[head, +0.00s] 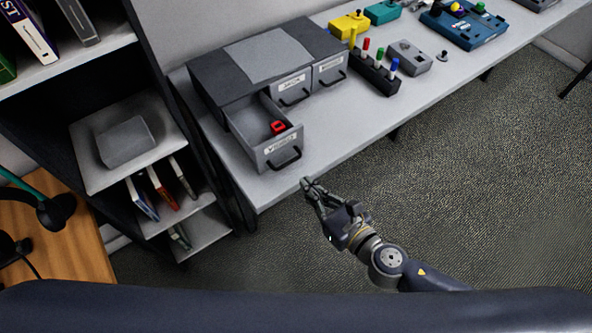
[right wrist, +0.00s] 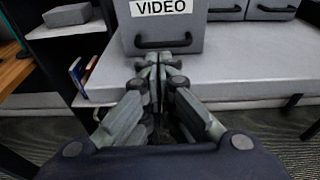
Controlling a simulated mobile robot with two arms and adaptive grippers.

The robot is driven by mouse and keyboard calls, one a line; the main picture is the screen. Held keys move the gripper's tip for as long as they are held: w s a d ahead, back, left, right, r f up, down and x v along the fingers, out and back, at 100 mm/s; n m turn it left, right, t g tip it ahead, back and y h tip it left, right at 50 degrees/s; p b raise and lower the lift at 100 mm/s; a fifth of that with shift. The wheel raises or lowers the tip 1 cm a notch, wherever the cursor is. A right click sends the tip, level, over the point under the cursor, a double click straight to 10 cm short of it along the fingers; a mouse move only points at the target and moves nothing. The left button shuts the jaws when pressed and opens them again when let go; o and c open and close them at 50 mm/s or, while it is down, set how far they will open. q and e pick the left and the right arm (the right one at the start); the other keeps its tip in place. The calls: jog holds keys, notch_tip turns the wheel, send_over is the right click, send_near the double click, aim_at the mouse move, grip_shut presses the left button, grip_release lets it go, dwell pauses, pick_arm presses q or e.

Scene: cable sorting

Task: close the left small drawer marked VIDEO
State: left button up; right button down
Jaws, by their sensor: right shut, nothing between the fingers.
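The left small drawer marked VIDEO (head: 279,144) is pulled out of the grey drawer unit (head: 217,77) on the table. A small red item lies inside it. Its front with the label and black handle also fills the top of the right wrist view (right wrist: 162,27). My right gripper (head: 307,182) is shut and empty, in front of the drawer and below its handle in the picture. In the right wrist view its fingertips (right wrist: 153,61) are together just below the handle; I cannot tell whether they touch the drawer. My left gripper is not in view.
Two more small drawers in the unit, one marked AUDIO or similar (head: 292,88), look shut. The table (head: 345,135) is bare to the right of the open drawer. A dark shelf (head: 150,70) stands at the left. Colored plugs and boxes (head: 375,74) stand farther back.

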aim_at(262, 135)
jog(key=shift+p+x, duration=0.4)
jog(key=shift+x, duration=2.65)
jog(key=shift+w+a, duration=0.15)
jog(key=shift+w, duration=0.1)
jog(key=r+x, duration=0.1)
jog(key=x, duration=0.4)
jog(key=r+x, duration=0.1)
jog(key=x, duration=0.4)
jog(key=r+x, duration=0.1)
jog(key=x, duration=0.4)
jog(key=shift+w+a, duration=0.1)
jog(key=shift+w, duration=0.3)
jog(key=shift+w+r, duration=0.1)
jog(key=shift+w, duration=0.05)
jog(key=shift+r, duration=0.1)
jog(key=shift+r, duration=0.15)
